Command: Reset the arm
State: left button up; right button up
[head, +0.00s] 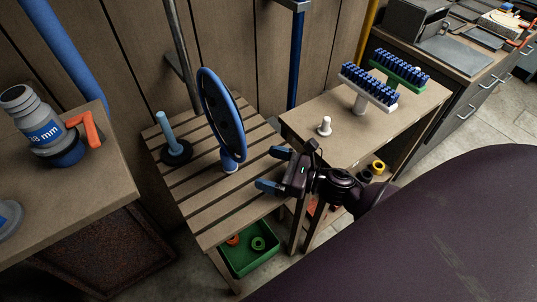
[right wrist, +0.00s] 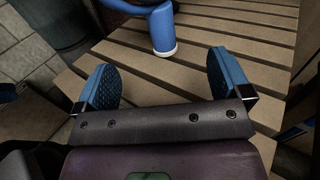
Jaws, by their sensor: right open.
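My right gripper (head: 268,170) is above the right part of the slatted wooden table (head: 205,205) in the head view. Its two blue fingers are apart with nothing between them. In the right wrist view the open gripper (right wrist: 165,85) shows over the slats (right wrist: 265,50), and the white-tipped blue handle (right wrist: 163,35) stands just beyond the fingers, apart from them. That handle belongs to an upright blue oval paddle (head: 222,115) in the head view. My left gripper is not in view.
A blue peg on a dark base (head: 170,140) stands left of the paddle. A side table (head: 345,130) holds a white piece (head: 325,126) and two blue-bristled brushes (head: 370,84). A green bin (head: 250,255) sits below. A grey bottle (head: 35,120) stands at left.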

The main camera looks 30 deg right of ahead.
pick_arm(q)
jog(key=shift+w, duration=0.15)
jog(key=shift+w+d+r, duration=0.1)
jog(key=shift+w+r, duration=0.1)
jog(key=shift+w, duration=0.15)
pick_arm(e)
jog(key=shift+r, duration=0.1)
jog(key=s+d+r+m+t+h+p, duration=0.35)
jog(key=r+m+h+p, duration=0.5)
jog(key=m, duration=1.15)
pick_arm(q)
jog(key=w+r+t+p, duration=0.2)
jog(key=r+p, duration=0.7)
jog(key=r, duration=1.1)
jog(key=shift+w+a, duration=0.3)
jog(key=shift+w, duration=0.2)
pick_arm(e)
jog(key=s+f+m+g+h, duration=0.1)
jog(key=s+m+g, duration=0.5)
jog(key=s+m, duration=0.8)
jog(key=m+h, duration=0.1)
jog(key=m, duration=0.7)
jog(key=shift+f+m+h, duration=0.15)
jog(key=shift+m+h, duration=0.15)
jog(key=shift+h, duration=0.05)
